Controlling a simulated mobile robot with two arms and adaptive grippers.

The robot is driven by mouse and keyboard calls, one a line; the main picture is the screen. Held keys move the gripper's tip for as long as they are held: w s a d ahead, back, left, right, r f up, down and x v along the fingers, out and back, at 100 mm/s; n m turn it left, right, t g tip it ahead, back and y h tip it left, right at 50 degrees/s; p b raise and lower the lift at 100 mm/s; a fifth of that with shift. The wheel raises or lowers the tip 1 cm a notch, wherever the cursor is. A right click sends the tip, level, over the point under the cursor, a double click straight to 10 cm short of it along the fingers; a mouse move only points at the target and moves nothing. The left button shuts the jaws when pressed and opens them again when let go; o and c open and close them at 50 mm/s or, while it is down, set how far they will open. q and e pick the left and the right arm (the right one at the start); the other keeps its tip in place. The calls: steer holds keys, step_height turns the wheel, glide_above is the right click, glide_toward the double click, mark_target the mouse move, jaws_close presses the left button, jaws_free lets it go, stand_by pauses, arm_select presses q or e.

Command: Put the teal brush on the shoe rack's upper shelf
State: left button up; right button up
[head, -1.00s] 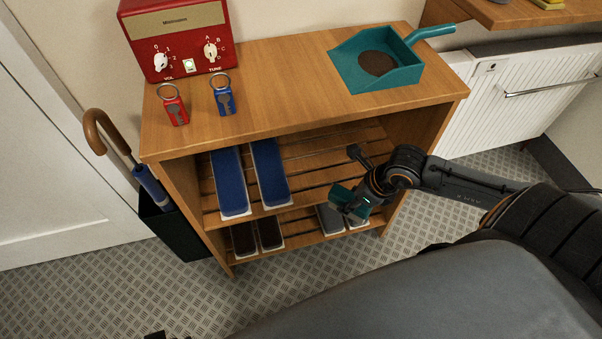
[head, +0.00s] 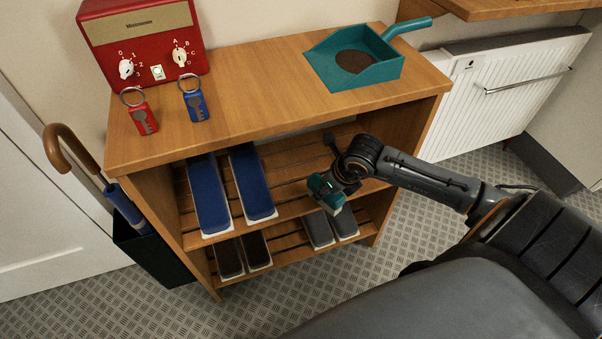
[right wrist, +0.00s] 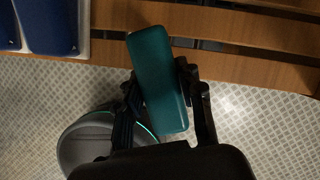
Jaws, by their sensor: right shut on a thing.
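The teal brush (head: 322,188) is gripped by my right gripper (head: 334,184) at the front right of the shoe rack (head: 275,115). In the right wrist view the brush (right wrist: 155,70) sits between the two fingers (right wrist: 162,92), its far end overlapping the shelf edge. In the head view it overlaps the front edge of the upper shelf (head: 288,166); I cannot tell whether it touches. The blue shoes (head: 230,185) stand on the left of that shelf; the slats to their right look bare, partly hidden by my gripper. My left gripper is not in view.
Brown shoes (head: 242,253) and grey shoes (head: 330,228) stand on the lower shelf. An umbrella stand (head: 150,250) is at left.

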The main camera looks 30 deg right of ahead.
mark_target(310, 176)
steer(key=w, duration=0.2)
steer(key=w+a, duration=0.1)
steer(key=w, duration=0.1)
steer(key=shift+w, duration=0.9)
steer(key=w, duration=0.2)
steer(key=w+b, duration=0.1)
steer(key=shift+w+a, duration=0.15)
steer(key=shift+a, duration=0.15)
steer(key=shift+f, duration=0.8)
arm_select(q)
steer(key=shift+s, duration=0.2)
arm_select(e)
steer(key=shift+f+b, duration=0.1)
steer(key=shift+b, duration=0.2)
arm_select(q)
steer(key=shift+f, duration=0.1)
arm_select(e)
steer(key=o, duration=1.1)
